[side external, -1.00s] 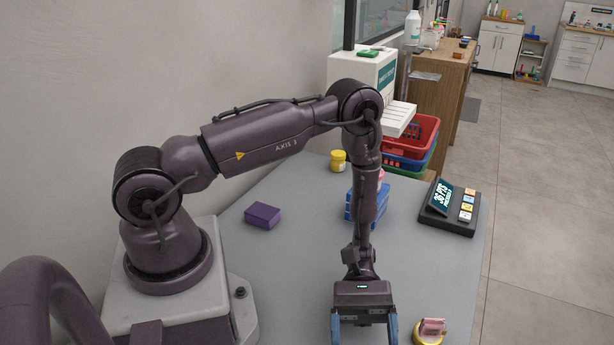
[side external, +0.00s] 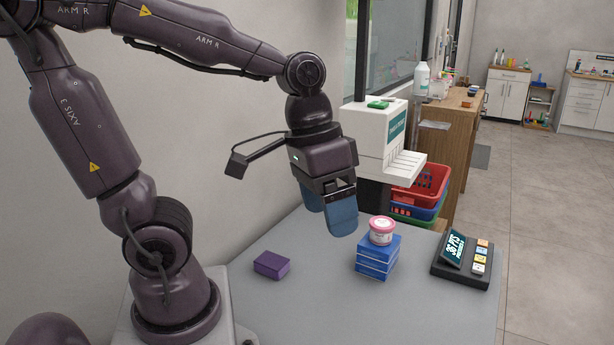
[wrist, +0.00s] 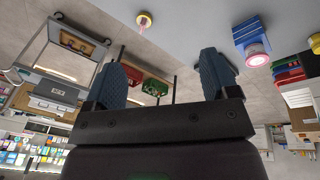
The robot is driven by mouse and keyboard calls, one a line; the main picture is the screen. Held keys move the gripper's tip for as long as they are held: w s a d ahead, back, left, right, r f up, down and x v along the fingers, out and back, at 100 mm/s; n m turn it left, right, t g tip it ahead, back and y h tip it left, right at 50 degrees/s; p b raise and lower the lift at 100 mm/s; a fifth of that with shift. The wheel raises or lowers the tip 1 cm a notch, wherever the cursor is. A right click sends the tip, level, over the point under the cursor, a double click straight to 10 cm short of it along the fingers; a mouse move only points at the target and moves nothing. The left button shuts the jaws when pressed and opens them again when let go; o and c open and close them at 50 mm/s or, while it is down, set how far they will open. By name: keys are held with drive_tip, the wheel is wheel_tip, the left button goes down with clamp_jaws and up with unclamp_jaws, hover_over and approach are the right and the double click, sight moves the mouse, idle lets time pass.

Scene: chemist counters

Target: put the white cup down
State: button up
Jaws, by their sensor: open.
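I see no plain white cup in either view. The nearest match is a small white tub with a pink lid (side external: 381,230), upright on a stack of blue boxes (side external: 376,262) on the grey counter. My gripper (side external: 328,222) is open and empty, raised left of the tub and apart from it. In the wrist view, which looks upside down, my gripper's two blue fingers (wrist: 163,75) are spread with nothing held between them. The tub also shows there (wrist: 257,55), to the right of the fingers.
A purple box (side external: 271,265) lies left on the counter (side external: 330,300). A display unit with keys (side external: 462,260) stands at the right. A white machine (side external: 375,135) and stacked baskets (side external: 425,188) are behind. The counter front is clear.

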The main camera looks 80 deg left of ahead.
drive_tip(key=s+a+r+t, duration=0.1)
drive_tip(key=s+a+r+m+t+y, duration=0.1)
drive_tip(key=r+t, duration=0.1)
drive_tip(key=shift+s+a+r+t+y, duration=0.15)
drive_tip(key=shift+r+t+y, duration=0.1)
drive_tip(key=shift+t+y, duration=0.05)
idle(1.1)
